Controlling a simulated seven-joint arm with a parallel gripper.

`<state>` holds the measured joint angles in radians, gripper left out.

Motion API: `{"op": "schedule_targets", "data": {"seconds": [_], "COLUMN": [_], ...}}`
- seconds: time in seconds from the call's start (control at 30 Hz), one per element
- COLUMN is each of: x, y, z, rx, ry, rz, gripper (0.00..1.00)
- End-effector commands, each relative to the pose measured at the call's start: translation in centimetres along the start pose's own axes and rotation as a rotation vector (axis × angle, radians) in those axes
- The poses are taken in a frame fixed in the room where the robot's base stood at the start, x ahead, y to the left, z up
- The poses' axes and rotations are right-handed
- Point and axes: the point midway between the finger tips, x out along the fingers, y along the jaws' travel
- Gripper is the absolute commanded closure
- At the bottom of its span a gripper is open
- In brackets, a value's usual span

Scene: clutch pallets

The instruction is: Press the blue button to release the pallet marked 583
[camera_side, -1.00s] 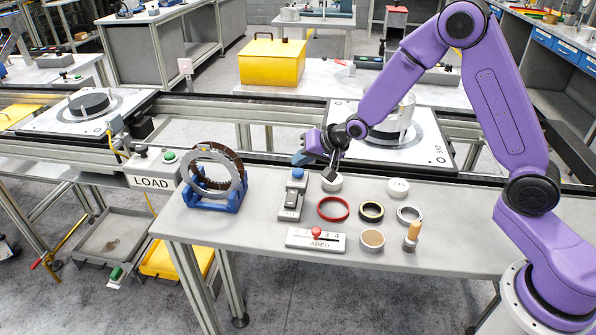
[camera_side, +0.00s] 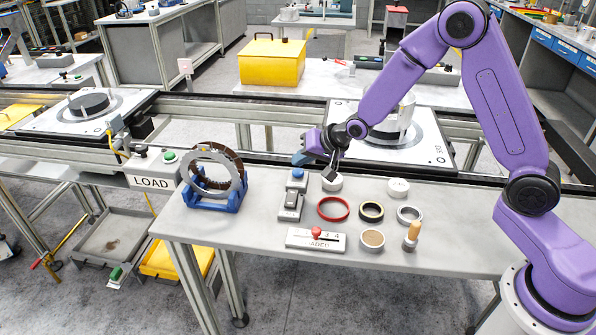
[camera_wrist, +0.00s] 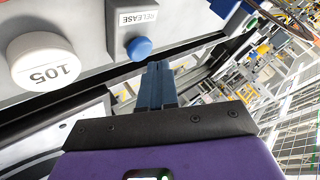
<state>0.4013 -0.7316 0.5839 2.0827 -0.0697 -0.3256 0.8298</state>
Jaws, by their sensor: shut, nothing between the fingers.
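The blue button (camera_side: 298,174) sits on a small grey box on the near bench. In the wrist view the blue button (camera_wrist: 139,48) is beside a RELEASE label, just past my fingertips. My gripper (camera_side: 301,159) is shut and empty, its blue fingers just above and behind the button in the side view. In the wrist view my gripper (camera_wrist: 155,72) points at the button's lower edge; whether they touch is unclear. A white pallet (camera_side: 428,154) with a dark ring and a metal part stands on the conveyor behind my arm; its small dark mark is too small to read surely.
A white cap (camera_wrist: 43,62) marked 105 stands close to the box. Red, black and grey rings, a lettered slider (camera_side: 316,239) and a wooden-handled tool (camera_side: 411,237) lie nearby. A ring in a blue cradle (camera_side: 212,200) stands left. Another pallet (camera_side: 120,103) is at far left.

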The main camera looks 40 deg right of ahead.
Motion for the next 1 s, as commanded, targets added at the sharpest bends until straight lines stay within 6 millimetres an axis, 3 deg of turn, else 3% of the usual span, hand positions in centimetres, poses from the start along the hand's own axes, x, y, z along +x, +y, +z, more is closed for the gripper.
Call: {"op": "schedule_targets", "data": {"seconds": [1.0], "x": [0.57], "y": [0.45], "z": [0.41], "rx": [0.000], "ry": [0.000], "rz": [0.000], "gripper": [1.00]}}
